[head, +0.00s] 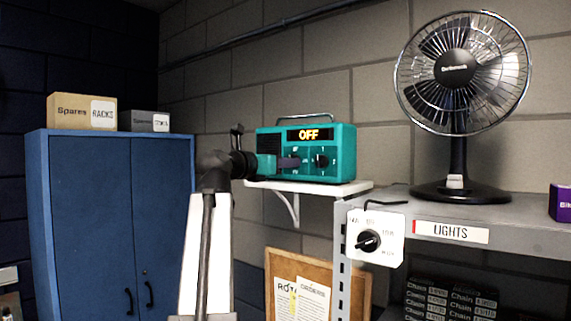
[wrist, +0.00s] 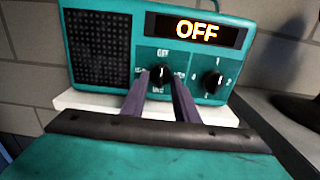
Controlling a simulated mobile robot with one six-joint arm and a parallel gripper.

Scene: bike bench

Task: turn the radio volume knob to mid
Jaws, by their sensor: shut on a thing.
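The teal radio (head: 264,142) stands on a small white wall shelf, and its display (head: 310,135) reads OFF. It fills the upper part of the wrist view (wrist: 145,30). Its left black knob (wrist: 160,77) has small word labels around it, OFF at the top; the others are too blurred to read surely. Its right knob (wrist: 212,82) has numbers around it. My gripper (wrist: 161,80) has its two purple fingers shut on the left knob, one on each side. In the head view my gripper (head: 290,162) comes from the left and hides that knob.
A black fan (head: 457,150) stands on the grey shelf at the right. A blue cabinet (head: 95,210) with boxes on top stands at the left.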

